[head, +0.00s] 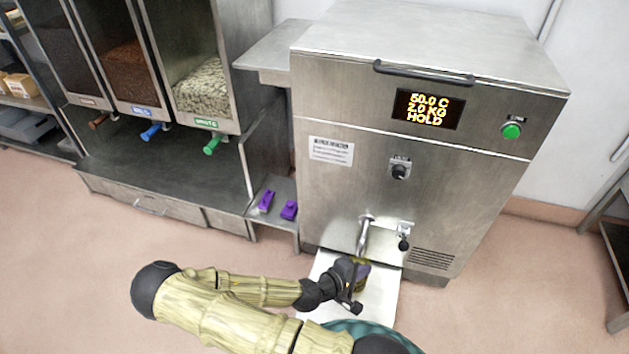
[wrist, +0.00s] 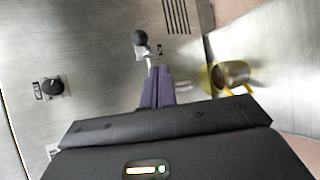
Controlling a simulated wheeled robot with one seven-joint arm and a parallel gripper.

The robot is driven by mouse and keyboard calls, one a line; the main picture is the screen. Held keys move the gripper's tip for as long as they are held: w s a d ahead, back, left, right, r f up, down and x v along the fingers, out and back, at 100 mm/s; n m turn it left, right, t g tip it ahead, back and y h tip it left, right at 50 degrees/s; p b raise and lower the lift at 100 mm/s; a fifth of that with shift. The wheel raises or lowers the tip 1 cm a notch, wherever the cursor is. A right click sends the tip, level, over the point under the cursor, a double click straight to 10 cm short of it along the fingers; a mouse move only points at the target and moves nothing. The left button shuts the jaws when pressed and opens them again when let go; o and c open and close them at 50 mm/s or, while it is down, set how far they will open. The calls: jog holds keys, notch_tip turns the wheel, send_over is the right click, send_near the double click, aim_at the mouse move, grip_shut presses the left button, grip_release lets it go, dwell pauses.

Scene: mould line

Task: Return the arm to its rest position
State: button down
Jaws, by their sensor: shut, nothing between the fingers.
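My arm reaches in from the bottom of the head view, with my gripper (head: 361,270) low in front of the steel machine (head: 330,205), near its spout (head: 363,236). In the wrist view my gripper (wrist: 159,70) has its purple fingers together with nothing between them. They point toward a black-knobbed lever (wrist: 141,39) on the machine front; I cannot tell whether they touch it. A yellow container (wrist: 231,74) is right of the fingers, apart from them. In the head view it is mostly hidden behind my gripper.
The machine's display (head: 428,109) reads 50.0 C, 2.0 KG, HOLD. A pale tray (head: 383,300) extends under the spout. Two purple blocks (head: 266,201) (head: 289,210) lie on a small shelf at left. Dispensers with coloured handles (head: 212,144) stand further left. Floor is open in front.

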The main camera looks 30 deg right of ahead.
jog(key=s+a+f+m+g+y, duration=0.1)
jog(key=a+m+g+y, duration=0.25)
jog(key=a+y, duration=0.45)
jog(key=w+a+r+m+t+y, duration=0.1)
jog(key=w+a+r+m+y, duration=0.15)
jog(key=a+r, duration=0.75)
notch_tip(320, 180, up, 52)
jog(key=t+y+p, duration=0.2)
jog(key=t+p, duration=0.1)
jog(key=p, duration=3.4)
jog(key=shift+a+n, duration=0.15)
jog(key=shift+n, duration=0.15)
jog(key=shift+f, duration=0.1)
